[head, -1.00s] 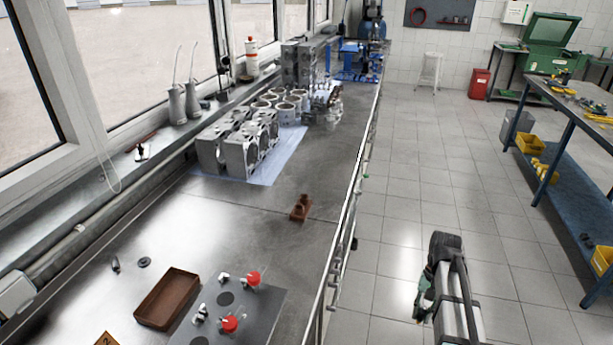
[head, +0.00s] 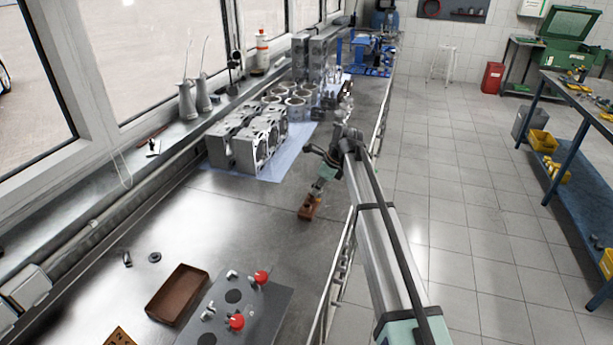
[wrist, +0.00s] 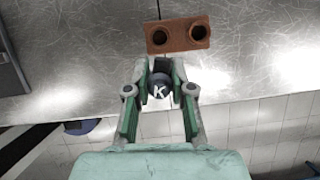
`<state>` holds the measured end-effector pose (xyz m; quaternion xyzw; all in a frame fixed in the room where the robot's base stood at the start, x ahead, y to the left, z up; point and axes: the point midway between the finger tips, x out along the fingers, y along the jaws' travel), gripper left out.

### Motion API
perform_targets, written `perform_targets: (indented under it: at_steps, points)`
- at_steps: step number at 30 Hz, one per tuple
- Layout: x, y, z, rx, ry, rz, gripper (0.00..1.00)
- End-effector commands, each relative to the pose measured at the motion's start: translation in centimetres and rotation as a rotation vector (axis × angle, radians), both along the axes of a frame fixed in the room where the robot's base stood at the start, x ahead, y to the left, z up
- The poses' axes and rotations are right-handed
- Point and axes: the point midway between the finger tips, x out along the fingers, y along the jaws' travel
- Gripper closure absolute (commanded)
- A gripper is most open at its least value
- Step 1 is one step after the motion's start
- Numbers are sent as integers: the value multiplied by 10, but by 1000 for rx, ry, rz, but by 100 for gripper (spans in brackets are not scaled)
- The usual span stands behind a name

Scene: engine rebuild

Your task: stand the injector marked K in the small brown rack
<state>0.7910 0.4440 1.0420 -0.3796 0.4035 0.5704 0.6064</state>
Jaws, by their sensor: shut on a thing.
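The small brown rack (head: 307,213) stands on the steel bench near its right edge. The wrist view shows the rack (wrist: 178,36) with two round holes, both looking empty. My gripper (wrist: 161,76) is shut on the injector marked K (wrist: 159,90), whose dark round top with a white K faces the wrist camera. In the wrist view the injector is below the rack in the picture, not lined up over either hole. In the head view my gripper (head: 319,187) is just above and behind the rack. The injector's lower end is hidden by its top.
A brown tray (head: 152,311) and a grey plate (head: 279,298) with red knobs are at the front. Grey engine blocks (head: 238,150) stand on a blue cloth (head: 284,166) behind the rack. The bench between rack and tray is clear. A rail runs along the bench's right edge.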

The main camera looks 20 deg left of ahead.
Motion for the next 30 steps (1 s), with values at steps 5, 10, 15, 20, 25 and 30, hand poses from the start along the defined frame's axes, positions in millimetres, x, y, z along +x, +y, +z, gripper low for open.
perform_targets:
  at_steps: [5, 10, 15, 20, 25, 30]
  points:
    - [2, 36, 23, -1, 0, -102, 100]
    - [2, 44, 24, -1, 2, -131, 100]
    - [2, 43, 14, -1, 2, -131, 100]
    - [2, 43, 1, -1, 2, -131, 100]
    - [2, 43, -14, -1, 3, -131, 100]
    - [2, 43, -21, -1, 3, -130, 100]
